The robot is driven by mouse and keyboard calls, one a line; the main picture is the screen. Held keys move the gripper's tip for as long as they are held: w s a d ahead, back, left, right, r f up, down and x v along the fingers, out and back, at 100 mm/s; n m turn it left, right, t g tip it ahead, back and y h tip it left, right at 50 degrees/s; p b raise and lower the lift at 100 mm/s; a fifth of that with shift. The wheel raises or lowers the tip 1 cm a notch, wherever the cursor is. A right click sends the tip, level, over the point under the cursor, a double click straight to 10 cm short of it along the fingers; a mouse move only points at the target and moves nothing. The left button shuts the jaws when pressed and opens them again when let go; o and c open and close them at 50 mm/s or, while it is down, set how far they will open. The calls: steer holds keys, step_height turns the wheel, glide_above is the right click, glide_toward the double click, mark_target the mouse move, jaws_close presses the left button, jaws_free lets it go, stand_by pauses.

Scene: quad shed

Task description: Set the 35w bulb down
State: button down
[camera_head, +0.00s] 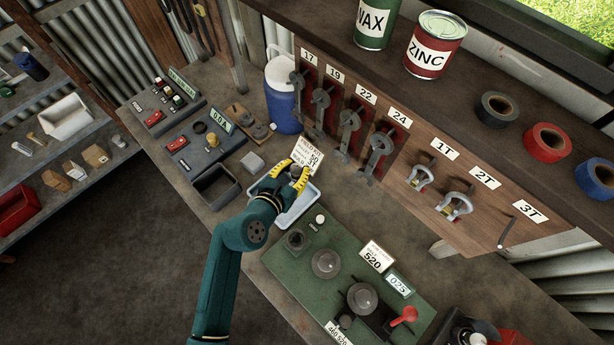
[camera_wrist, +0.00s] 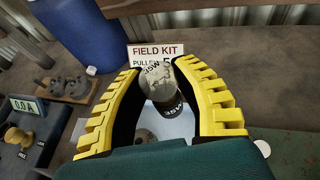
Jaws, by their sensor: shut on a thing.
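My gripper (camera_head: 298,168) is over the pale blue-white tray (camera_head: 312,199) on the bench. In the wrist view its yellow ribbed fingers (camera_wrist: 160,72) are closed around the 35w bulb (camera_wrist: 165,84). The bulb has a greyish rounded top with a label that appears upside down, and a dark lower part with white lettering. The tray shows below it (camera_wrist: 178,125), with a round grey thing inside, partly hidden by the bulb. I cannot tell whether the bulb touches the tray.
A FIELD KIT card (camera_head: 308,158) stands right behind the tray. A green panel (camera_head: 350,285) with round fittings is in front. A blue jug (camera_head: 283,105) stands behind.

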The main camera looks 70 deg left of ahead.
mark_target(294, 178)
steer(key=f, duration=0.2)
steer(key=f+b, duration=0.1)
steer(key=f, duration=0.1)
steer(key=f+b, duration=0.1)
steer(key=f, duration=0.1)
steer(key=shift+s+a, duration=0.25)
steer(key=shift+a, duration=0.15)
steer(key=shift+f+b, duration=1.35)
steer(key=shift+f, duration=0.8)
steer(key=c, duration=0.8)
jaws_free()
steer(key=shift+r, duration=0.1)
steer(key=shift+s+d+r, duration=0.1)
steer(key=shift+r, duration=0.1)
steer(key=p+v, duration=0.1)
steer(key=v, duration=1)
steer(key=shift+s+d+r, duration=0.15)
steer(key=shift+s+d, duration=0.05)
steer(key=shift+d, duration=0.15)
